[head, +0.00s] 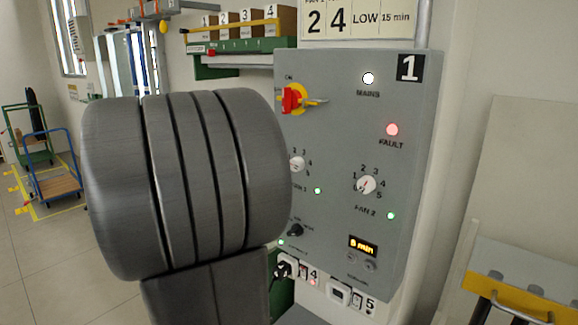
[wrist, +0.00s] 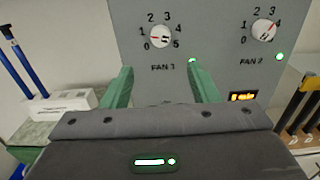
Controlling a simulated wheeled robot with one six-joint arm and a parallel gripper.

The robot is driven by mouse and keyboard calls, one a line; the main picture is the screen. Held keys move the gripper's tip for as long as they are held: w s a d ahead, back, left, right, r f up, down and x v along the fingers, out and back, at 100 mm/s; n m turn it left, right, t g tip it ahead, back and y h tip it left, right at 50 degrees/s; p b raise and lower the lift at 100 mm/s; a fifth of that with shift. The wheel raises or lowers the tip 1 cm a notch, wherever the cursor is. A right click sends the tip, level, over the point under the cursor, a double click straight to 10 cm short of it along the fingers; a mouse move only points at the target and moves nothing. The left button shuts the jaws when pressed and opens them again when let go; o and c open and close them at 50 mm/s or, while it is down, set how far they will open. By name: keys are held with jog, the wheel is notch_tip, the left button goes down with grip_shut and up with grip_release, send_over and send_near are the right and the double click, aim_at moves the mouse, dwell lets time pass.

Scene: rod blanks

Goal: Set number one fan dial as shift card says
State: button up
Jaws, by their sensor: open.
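The grey control panel (head: 340,130) marked 1 fills the middle of the head view. Its fan 1 dial (wrist: 161,36) is a white knob with a scale from 0 to 5; the exact pointer setting is unclear. In the head view my arm partly covers the fan 1 dial (head: 297,163). My gripper (wrist: 161,78) is open and empty, its green fingers below the fan 1 dial in the wrist view, with nothing between them. The shift card (head: 355,22) above the panel reads 2, 4, LOW, 15 min; its top line is cut off.
The fan 2 dial (wrist: 263,31) is right of fan 1. A small display (head: 363,245) shows minutes. A yellow-edged stand (head: 520,295) is at lower right; open floor lies left.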

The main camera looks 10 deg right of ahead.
jog(key=p+x, duration=0.2)
jog(key=x, duration=1.1)
jog(key=shift+f, duration=0.1)
jog(key=c, duration=1)
